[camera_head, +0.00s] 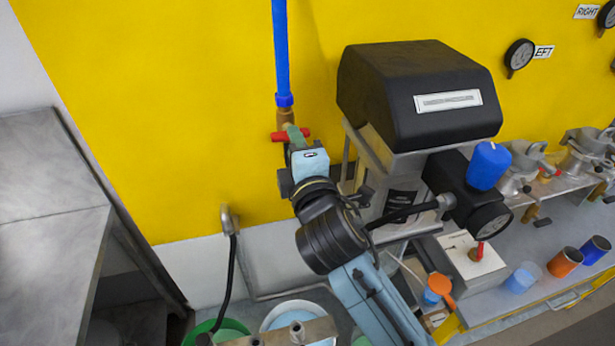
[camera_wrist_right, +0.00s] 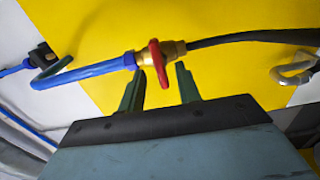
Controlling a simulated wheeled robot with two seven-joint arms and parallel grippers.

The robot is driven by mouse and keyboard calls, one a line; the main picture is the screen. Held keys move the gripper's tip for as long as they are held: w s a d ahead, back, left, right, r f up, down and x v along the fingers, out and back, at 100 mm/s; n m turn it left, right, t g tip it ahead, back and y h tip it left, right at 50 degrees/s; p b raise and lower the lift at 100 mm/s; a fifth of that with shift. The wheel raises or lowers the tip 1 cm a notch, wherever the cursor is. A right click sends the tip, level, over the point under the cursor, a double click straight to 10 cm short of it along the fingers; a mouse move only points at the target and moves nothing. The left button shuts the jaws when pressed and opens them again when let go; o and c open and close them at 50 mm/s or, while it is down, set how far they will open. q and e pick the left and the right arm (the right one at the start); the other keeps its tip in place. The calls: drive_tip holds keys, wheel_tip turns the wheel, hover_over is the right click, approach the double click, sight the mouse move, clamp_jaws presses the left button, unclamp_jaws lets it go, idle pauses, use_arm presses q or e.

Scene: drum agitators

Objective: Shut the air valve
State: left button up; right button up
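The air valve has a brass body (camera_wrist_right: 175,50) and a red handle (camera_wrist_right: 158,62) that lies across the line of the pipe. In the head view the valve's red handle (camera_head: 279,136) shows at the lower end of the vertical blue pipe (camera_head: 281,50), partly hidden by my right gripper (camera_head: 293,133). In the right wrist view my right gripper (camera_wrist_right: 160,70) is open, its two green fingers apart. The handle's lower part appears between the fingertips; I cannot tell whether they touch it. My left gripper is not in view.
A black-topped machine (camera_head: 415,90) with a gauge (camera_head: 490,220) stands close right of my right arm. A bench (camera_head: 515,295) with cups is at the right. A metal cabinet (camera_head: 50,230) stands at left. A black hose (camera_wrist_right: 245,37) leaves the valve.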

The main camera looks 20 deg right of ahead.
drive_tip(key=s+b, duration=0.2)
drive_tip(key=s, duration=0.9)
drive_tip(key=shift+w, duration=0.1)
wheel_tip(320, 180, down, 39)
drive_tip(key=w+a+m+g+y+b, duration=0.1)
drive_tip(key=a+m+g+b, duration=0.1)
drive_tip(key=g+b, duration=0.45)
drive_tip(key=s+d+f+m+g+b, duration=0.25)
drive_tip(key=s+f, duration=0.25)
drive_tip(key=f, duration=0.6)
drive_tip(key=s+d+f+m+g+b, duration=0.15)
drive_tip(key=s+d+f, duration=0.3)
drive_tip(key=f, duration=0.65)
drive_tip(key=s+d+f+m+g+b, duration=0.2)
drive_tip(key=s+d+f+m+g, duration=0.1)
drive_tip(key=s+f, duration=0.6)
drive_tip(key=s+d+f+m+g+h+b, duration=0.1)
drive_tip(key=s+d+f+m, duration=0.4)
drive_tip(key=s+f, duration=0.5)
drive_tip(key=s+g+b, duration=0.1)
drive_tip(key=s+g, duration=0.1)
drive_tip(key=s, duration=0.4)
drive_tip(key=shift+d+m+b, duration=0.35)
drive_tip(key=shift+d+m, duration=0.05)
